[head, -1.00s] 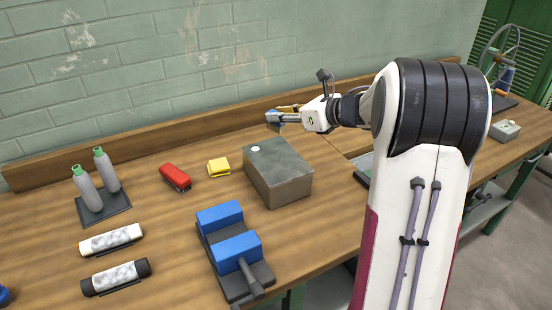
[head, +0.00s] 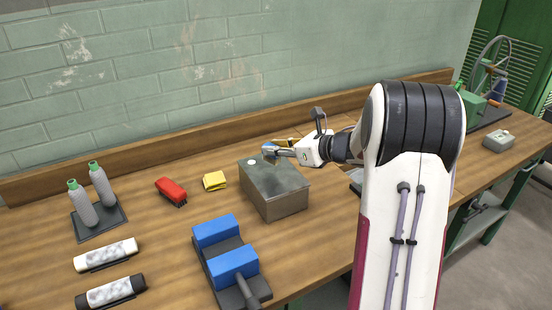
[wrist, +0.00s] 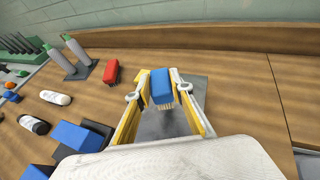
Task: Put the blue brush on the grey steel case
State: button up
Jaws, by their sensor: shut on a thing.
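The blue brush (wrist: 161,86) is held between the yellow-sided fingers of my gripper (wrist: 160,92), with its pale bristles pointing down in the wrist view. In the head view the gripper (head: 271,151) and the brush (head: 268,150) are low over the far part of the grey steel case's top. The grey steel case (head: 284,203) is a box on the bench; its top shows below the brush in the wrist view (wrist: 198,92). I cannot tell whether the bristles touch the top.
A red brush (head: 171,190) and a small yellow item (head: 214,180) lie left of the case. A blue-jawed vise (head: 232,263) is in front. Two grey bottles (head: 101,184) and two white-labelled cylinders (head: 106,254) stand or lie further left. A wooden ledge (head: 130,160) runs along the wall.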

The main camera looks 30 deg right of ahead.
aim_at(279, 158)
jog(key=shift+f, duration=0.1)
jog(key=shift+f, duration=1.75)
jog(key=shift+f, duration=0.1)
jog(key=o, duration=1)
jog(key=shift+o, duration=0.2)
jog(key=shift+s+d+r, duration=0.2)
jog(key=shift+s+r, duration=0.15)
jog(key=shift+s, duration=0.05)
jog(key=v, duration=1.1)
